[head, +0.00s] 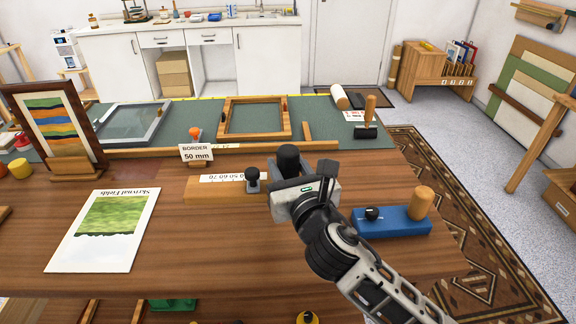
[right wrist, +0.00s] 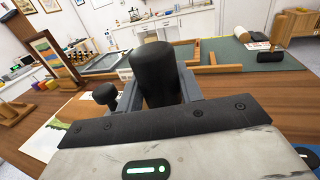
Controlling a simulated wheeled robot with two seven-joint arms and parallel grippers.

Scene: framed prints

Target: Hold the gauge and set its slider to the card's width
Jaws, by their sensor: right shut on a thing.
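The gauge (head: 215,189) is a wooden bar on the table with a white number strip. Its black slider knob (head: 253,176) stands just right of the visible numbers; its exact reading cannot be told. A thick black handle (head: 288,157) rises at its right end. My right gripper (head: 295,181) is shut on this handle, which shows between its fingers in the right wrist view (right wrist: 155,75). The small knob (right wrist: 105,95) is left of the fingers there. The card (head: 196,152) reads "BORDER 50 mm" and stands behind the gauge. My left gripper is not in view.
A blue block (head: 392,222) with a black knob and wooden peg lies right of my gripper. A print (head: 105,230) lies at left, near a framed striped picture (head: 55,120). An empty wooden frame (head: 254,134) lies on the green mat behind. Bare tabletop is in front.

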